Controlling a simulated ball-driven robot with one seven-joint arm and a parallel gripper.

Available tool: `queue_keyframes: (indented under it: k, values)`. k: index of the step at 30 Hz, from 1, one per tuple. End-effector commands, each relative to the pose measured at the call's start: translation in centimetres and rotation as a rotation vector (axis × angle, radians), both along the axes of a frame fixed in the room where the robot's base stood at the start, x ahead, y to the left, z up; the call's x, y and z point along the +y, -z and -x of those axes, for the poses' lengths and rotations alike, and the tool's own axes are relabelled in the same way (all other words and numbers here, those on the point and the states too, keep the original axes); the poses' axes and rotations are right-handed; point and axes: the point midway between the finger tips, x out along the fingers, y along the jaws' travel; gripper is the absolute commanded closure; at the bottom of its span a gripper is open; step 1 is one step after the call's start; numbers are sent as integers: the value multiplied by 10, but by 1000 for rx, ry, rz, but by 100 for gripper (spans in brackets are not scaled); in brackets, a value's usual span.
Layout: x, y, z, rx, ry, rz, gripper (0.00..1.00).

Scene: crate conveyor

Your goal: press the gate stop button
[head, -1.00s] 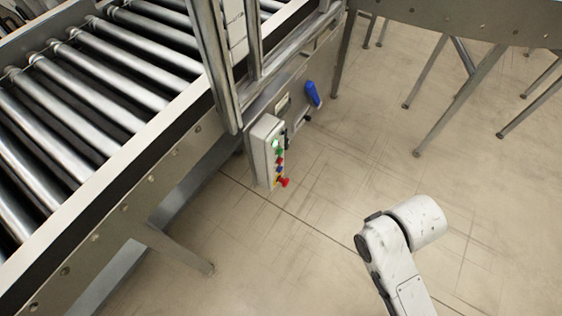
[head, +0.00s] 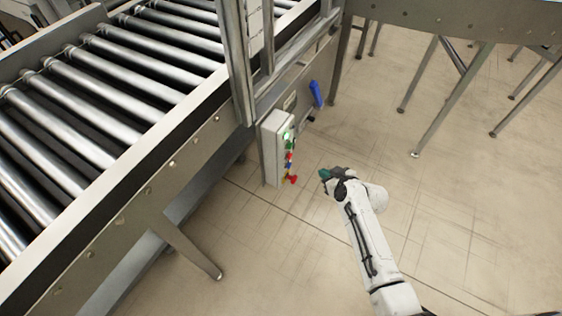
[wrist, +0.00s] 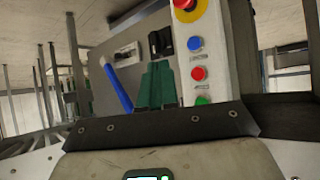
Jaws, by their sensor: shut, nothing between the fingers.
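A grey control box (head: 271,150) is mounted on the conveyor side, with a column of coloured buttons on its face. In the wrist view the box shows a red mushroom button (wrist: 186,4) on a yellow base, a blue button (wrist: 194,43), a red button (wrist: 199,73) and a green button (wrist: 202,100). The small labels are unreadable, so I cannot tell which is the gate stop. My gripper (head: 325,174) is shut and empty, right of the box and apart from it in the head view. Its green fingers (wrist: 157,86) also show in the wrist view.
A blue handle (head: 316,94) sticks out of the conveyor side beyond the box. A metal gate frame (head: 236,60) rises above it. The roller conveyor (head: 130,95) fills the left. Open floor (head: 440,220) lies to the right.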

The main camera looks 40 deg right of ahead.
Motion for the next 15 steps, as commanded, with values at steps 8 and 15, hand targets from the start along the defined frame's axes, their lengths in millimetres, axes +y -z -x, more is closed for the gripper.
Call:
queue_keyframes:
  k: [8,15]
  values:
    - [-5,1,-1,-9,11,7,100]
    - [-3,0,-5,-8,9,6,100]
